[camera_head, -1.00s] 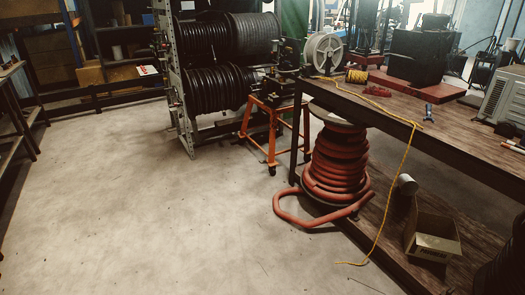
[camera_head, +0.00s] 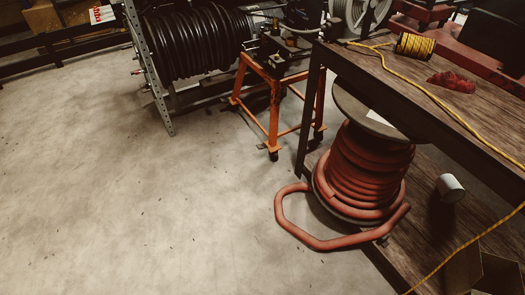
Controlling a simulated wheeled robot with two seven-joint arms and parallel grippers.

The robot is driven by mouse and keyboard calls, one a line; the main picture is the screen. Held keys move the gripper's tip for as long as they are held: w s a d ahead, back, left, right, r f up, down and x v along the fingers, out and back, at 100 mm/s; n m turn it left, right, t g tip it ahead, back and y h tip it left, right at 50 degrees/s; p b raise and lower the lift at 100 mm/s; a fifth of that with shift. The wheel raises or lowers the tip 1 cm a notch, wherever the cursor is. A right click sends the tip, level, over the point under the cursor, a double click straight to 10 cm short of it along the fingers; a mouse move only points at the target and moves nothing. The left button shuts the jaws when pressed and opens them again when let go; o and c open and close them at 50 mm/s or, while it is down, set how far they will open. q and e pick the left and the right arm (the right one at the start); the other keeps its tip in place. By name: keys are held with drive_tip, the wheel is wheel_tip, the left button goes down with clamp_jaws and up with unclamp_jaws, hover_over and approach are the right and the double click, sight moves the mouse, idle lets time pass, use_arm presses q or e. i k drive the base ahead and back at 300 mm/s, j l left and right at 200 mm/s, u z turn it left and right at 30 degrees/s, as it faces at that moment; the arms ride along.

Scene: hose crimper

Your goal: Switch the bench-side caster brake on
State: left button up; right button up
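An orange wheeled stand (camera_head: 268,106) carries a dark machine (camera_head: 285,45) in the upper middle of the head view. Dark casters show under its legs. The caster (camera_head: 273,155) at the foot of the front leg is nearest to me, and another caster (camera_head: 318,132) sits at the right leg beside the bench. The brake levers are too small and dark to read, so I cannot tell whether they are on or off. Neither of my grippers shows in the view.
A wooden workbench (camera_head: 470,105) fills the right side. Under it stands a spool of red hose (camera_head: 365,175), with a loop of hose (camera_head: 300,240) lying out on the floor. A rack of black hose (camera_head: 195,45) is behind, left of the stand. The concrete floor (camera_head: 130,200) at left is clear.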

sight(264, 146)
drive_tip(key=i+j+z, duration=0.15)
drive_tip(key=z, duration=0.2)
drive_tip(key=i+j+z, duration=0.55)
drive_tip(key=z, duration=0.2)
drive_tip(key=i+j, duration=0.2)
drive_tip(key=j, duration=0.15)
drive_tip(key=i+j+z, duration=0.1)
drive_tip(key=j, duration=0.3)
drive_tip(key=i+j, duration=0.2)
drive_tip(key=j, duration=0.2)
drive_tip(key=i+j, duration=0.2)
drive_tip(key=j, duration=0.15)
drive_tip(key=i+j+z, duration=0.1)
drive_tip(key=j, duration=0.3)
drive_tip(key=i+j, duration=0.2)
drive_tip(key=j, duration=0.2)
